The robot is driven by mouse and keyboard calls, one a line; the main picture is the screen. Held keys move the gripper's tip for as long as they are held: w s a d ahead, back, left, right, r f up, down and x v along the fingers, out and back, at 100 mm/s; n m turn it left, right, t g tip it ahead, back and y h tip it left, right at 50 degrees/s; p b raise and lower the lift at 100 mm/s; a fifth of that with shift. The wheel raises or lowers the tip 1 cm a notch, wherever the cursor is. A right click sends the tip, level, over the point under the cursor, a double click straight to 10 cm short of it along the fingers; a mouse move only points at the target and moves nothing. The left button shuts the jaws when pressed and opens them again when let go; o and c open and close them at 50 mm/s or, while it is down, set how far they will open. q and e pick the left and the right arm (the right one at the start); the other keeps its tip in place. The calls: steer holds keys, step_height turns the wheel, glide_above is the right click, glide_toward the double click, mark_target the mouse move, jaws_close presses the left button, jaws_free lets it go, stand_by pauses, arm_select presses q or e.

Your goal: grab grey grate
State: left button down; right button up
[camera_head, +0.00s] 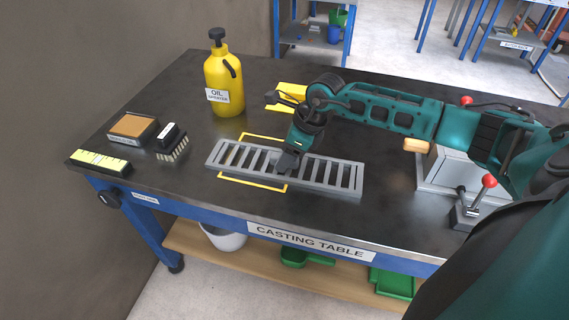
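The grey grate (335,174), a long slotted metal piece, lies on the black top of the casting table (215,215), partly over a yellow marked outline. My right gripper (286,166) comes down from above onto the middle of the grate. Its fingertips are at the bars, and the gripper body hides part of the grate there. I cannot tell whether the fingers are closed on a bar. My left gripper is not in view.
A yellow oil sprayer (224,82) stands behind the grate. A brush (170,141), a sanding block (132,129) and a yellow ruler-like block (99,162) lie at the left. A red-knobbed lever device (468,212) stands at the right.

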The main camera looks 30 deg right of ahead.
jaws_close()
stand_by(0.3)
steer(key=shift+w+r, duration=0.1)
stand_by(0.4)
